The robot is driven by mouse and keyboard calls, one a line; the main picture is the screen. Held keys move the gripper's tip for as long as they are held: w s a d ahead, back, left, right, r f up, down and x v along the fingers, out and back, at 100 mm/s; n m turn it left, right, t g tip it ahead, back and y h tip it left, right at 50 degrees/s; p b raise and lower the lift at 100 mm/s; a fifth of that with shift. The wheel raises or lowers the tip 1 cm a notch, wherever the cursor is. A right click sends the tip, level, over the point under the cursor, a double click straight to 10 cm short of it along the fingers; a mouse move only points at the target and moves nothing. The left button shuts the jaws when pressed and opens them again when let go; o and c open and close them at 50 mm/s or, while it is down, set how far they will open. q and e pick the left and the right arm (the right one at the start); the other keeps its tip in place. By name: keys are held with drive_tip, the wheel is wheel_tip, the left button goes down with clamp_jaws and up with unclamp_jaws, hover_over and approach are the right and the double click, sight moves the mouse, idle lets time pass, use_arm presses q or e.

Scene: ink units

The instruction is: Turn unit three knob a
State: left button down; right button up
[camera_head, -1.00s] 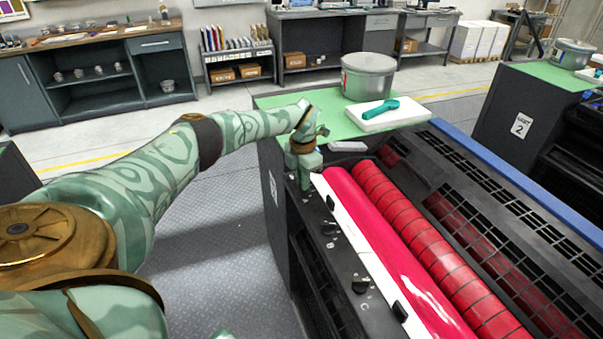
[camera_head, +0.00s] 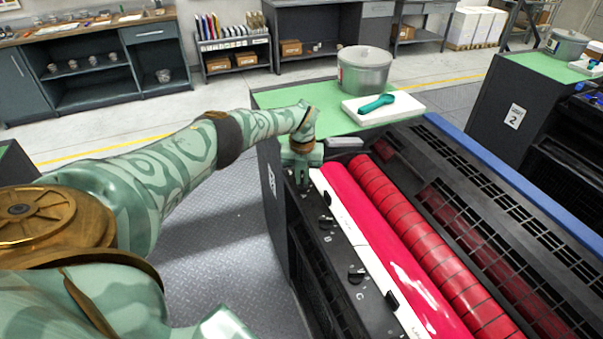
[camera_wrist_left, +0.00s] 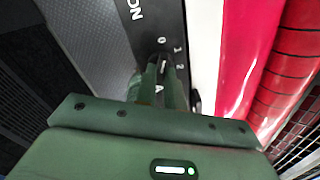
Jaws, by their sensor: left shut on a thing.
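My left gripper (camera_head: 302,177) points down at the far end of the ink unit's black control panel (camera_head: 338,250). In the left wrist view its fingers are shut on a small dark knob (camera_wrist_left: 162,66), which sits by the letter A and the marks 0, 1 and 2. In the head view the gripper hides this knob. Knob B (camera_head: 326,222) and knob C (camera_head: 357,273) stand nearer on the same panel, apart from the gripper. The unit's own number is not readable. My right gripper is not in view.
A red roller (camera_head: 375,235) and a white strip (camera_head: 350,230) run beside the panel. A grey ink pot (camera_head: 364,72) and a teal tool (camera_head: 376,103) on a white slab (camera_head: 400,108) stand on the green top. Unit 2 (camera_head: 510,145) is at the right.

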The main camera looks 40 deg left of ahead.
sight(302, 178)
use_arm(q)
drive_tip(key=shift+w+r+n, duration=0.1)
drive_tip(key=shift+r+n, duration=0.05)
drive_tip(key=shift+n, duration=0.85)
drive_tip(key=shift+p, duration=0.3)
drive_tip(key=c, duration=1.5)
unclamp_jaws()
drive_tip(key=shift+r, duration=0.4)
wheel_tip(302, 178, up, 6)
drive_tip(key=p, duration=0.2)
drive_tip(key=shift+a+p, duration=0.1)
drive_tip(key=shift+p, duration=0.2)
wheel_tip(302, 178, up, 9)
drive_tip(key=shift+r+p, duration=0.2)
drive_tip(key=shift+p, duration=0.15)
